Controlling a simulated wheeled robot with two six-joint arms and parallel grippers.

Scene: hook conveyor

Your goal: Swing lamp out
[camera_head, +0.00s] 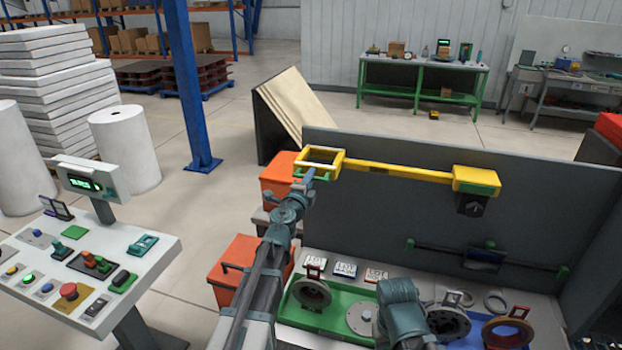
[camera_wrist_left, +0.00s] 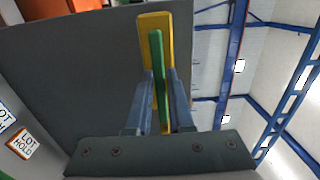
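The lamp is a long yellow arm (camera_head: 395,170) with a square yellow frame at its left end and a yellow and green block (camera_head: 477,180) at its right end. A green handle bar (camera_wrist_left: 158,75) stands in front of the yellow frame (camera_wrist_left: 153,22) in the left wrist view. My left gripper (camera_head: 309,178) is at the frame's near left corner, its two fingers close on either side of the green bar; it appears shut on it. My right gripper does not show; only a teal arm part of mine is visible.
A grey panel (camera_head: 400,210) stands behind the bench. The bench holds a green tray (camera_head: 325,317), flanged rings and LOT cards (camera_head: 345,269). Orange bins (camera_head: 238,265) stand left of it.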

